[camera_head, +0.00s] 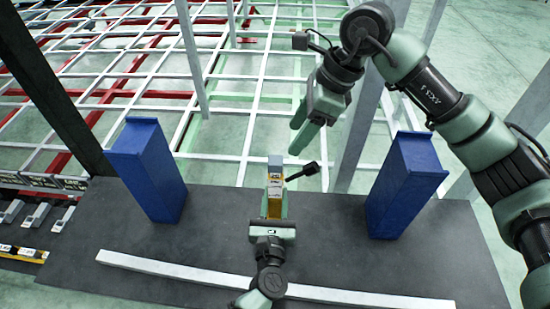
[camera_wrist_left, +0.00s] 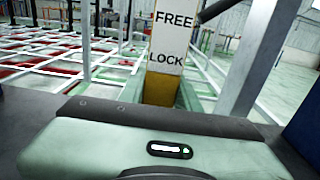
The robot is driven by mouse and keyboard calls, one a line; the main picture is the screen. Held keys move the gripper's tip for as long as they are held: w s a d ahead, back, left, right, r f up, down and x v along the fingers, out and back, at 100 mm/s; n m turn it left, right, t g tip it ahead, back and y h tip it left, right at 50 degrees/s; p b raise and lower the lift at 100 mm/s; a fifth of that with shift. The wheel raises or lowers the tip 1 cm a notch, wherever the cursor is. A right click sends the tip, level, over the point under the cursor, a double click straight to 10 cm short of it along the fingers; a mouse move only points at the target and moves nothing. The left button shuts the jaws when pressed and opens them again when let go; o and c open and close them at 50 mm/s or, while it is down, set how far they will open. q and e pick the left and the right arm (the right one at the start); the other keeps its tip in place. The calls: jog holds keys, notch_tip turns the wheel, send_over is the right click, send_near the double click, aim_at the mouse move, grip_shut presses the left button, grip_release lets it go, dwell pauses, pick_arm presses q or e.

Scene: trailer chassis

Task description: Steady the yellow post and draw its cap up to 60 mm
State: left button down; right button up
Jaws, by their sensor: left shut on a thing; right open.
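The yellow post (camera_head: 274,190) stands upright near the middle of the dark table. It has a grey cap (camera_head: 275,160) on top. In the left wrist view the yellow post (camera_wrist_left: 161,88) carries a white label reading "FREE" above "LOCK". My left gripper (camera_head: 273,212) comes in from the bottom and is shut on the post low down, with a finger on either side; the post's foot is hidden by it. My right gripper (camera_head: 303,133) is open and empty, pointing down, above and to the right of the cap and apart from it.
Two blue boxes stand upright on the dark table (camera_head: 225,240), one at left (camera_head: 146,170) and one at right (camera_head: 405,185). A long white bar (camera_head: 190,272) lies along the front. Behind are white and red frame beams and grey uprights.

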aim_at(279, 160)
jog(key=x, duration=1.1)
jog(key=shift+a+f, duration=0.25)
jog(key=shift+f, duration=0.1)
grip_shut()
